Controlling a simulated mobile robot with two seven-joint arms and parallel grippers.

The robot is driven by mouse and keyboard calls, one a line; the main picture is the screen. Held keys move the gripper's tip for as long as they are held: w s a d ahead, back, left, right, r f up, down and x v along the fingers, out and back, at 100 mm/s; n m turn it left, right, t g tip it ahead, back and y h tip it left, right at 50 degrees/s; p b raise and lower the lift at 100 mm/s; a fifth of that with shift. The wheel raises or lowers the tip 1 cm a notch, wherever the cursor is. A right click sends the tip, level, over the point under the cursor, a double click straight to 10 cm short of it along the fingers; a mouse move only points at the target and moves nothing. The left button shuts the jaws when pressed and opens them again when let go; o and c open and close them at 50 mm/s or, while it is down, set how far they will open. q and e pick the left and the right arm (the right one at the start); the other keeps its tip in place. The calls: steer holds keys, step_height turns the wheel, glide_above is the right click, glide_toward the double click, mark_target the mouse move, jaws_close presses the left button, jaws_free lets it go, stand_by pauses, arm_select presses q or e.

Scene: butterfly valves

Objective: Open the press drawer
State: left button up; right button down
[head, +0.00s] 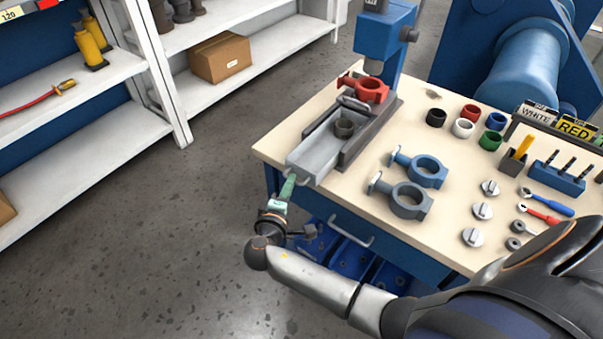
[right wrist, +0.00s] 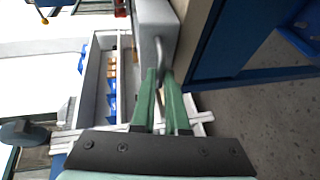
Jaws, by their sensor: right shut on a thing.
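The press drawer (head: 318,150) is a long grey tray that sticks out from its dark rails (head: 372,133) toward the near left edge of the table. A dark grey ring (head: 344,128) sits in it, and a red valve body (head: 370,88) stands at its far end by the blue press (head: 383,35). My right gripper (head: 291,182) is shut on the drawer handle at the near end. In the right wrist view the green fingers (right wrist: 162,80) meet the curved grey handle (right wrist: 159,52). My left gripper is not in view.
The cream table (head: 345,192) holds two blue-grey valve bodies (head: 408,198), several coloured rings (head: 463,127), metal discs (head: 482,211) and tools. A lower blue table drawer has a handle (head: 350,231). White shelves (head: 180,95) stand at left. The floor between is clear.

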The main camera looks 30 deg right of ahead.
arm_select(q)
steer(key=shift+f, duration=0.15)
arm_select(e)
steer(key=shift+s+a, duration=0.35)
steer(key=shift+a, duration=0.45)
steer(key=shift+s+a, duration=0.3)
steer(key=shift+a, duration=0.45)
steer(key=c, duration=1.2)
jaws_free()
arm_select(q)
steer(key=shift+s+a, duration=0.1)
